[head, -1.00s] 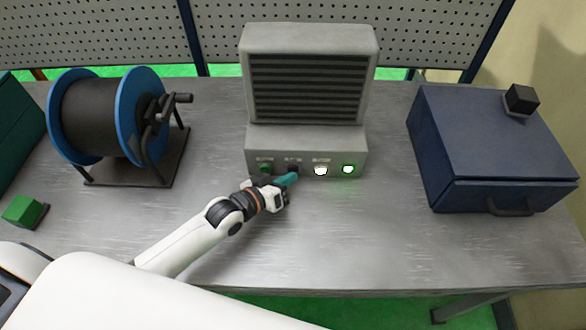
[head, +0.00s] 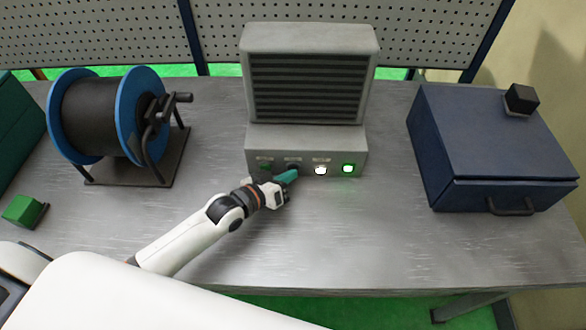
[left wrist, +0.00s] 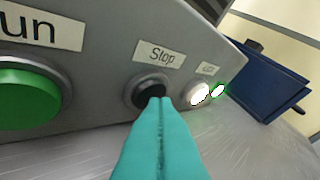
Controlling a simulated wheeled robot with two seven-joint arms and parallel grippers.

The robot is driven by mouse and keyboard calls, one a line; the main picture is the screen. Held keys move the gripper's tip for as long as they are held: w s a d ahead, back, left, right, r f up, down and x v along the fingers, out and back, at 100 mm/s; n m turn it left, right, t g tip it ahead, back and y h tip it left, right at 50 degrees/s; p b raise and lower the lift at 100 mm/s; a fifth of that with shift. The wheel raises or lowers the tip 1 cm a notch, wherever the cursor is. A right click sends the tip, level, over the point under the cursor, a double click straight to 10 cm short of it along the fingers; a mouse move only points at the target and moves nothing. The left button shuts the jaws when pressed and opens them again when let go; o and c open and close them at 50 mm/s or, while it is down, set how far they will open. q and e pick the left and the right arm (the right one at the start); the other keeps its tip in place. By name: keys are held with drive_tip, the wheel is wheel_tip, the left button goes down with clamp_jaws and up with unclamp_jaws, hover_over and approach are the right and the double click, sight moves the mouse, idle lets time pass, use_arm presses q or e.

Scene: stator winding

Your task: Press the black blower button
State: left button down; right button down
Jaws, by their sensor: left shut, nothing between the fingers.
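The grey blower (head: 306,150) stands at the back middle of the table with a row of controls on its front. The black button (left wrist: 150,90), labelled "Stop", is in the middle of the left wrist view; its lower right part is hidden by my fingers. In the head view it is mostly hidden by the same fingers. My left gripper (head: 291,176) is shut and empty; its teal fingertips (left wrist: 161,102) are at the black button's face. I cannot tell whether they touch it. My right gripper is not in view.
A large green "Run" button (left wrist: 28,97) sits left of the black one. A lit white control (head: 320,170) and a lit green one (head: 348,168) are to its right. A wire spool (head: 105,115) stands left, a blue box (head: 480,150) right. The front table is clear.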

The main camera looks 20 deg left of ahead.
use_arm(q)
drive_tip(key=shift+r, duration=0.1)
drive_tip(key=shift+s+d+p, duration=0.15)
drive_tip(key=shift+s+p, duration=0.4)
drive_tip(key=shift+s, duration=0.2)
drive_tip(key=shift+s+d+p, duration=0.15)
drive_tip(key=shift+s+p, duration=0.15)
drive_tip(key=shift+p, duration=0.05)
drive_tip(key=s+p, duration=0.1)
drive_tip(key=s+d, duration=0.1)
drive_tip(key=s, duration=0.1)
drive_tip(key=shift+s+p, duration=0.15)
drive_tip(key=shift+p, duration=0.25)
drive_tip(key=shift+s+d, duration=0.1)
drive_tip(key=shift+s, duration=0.35)
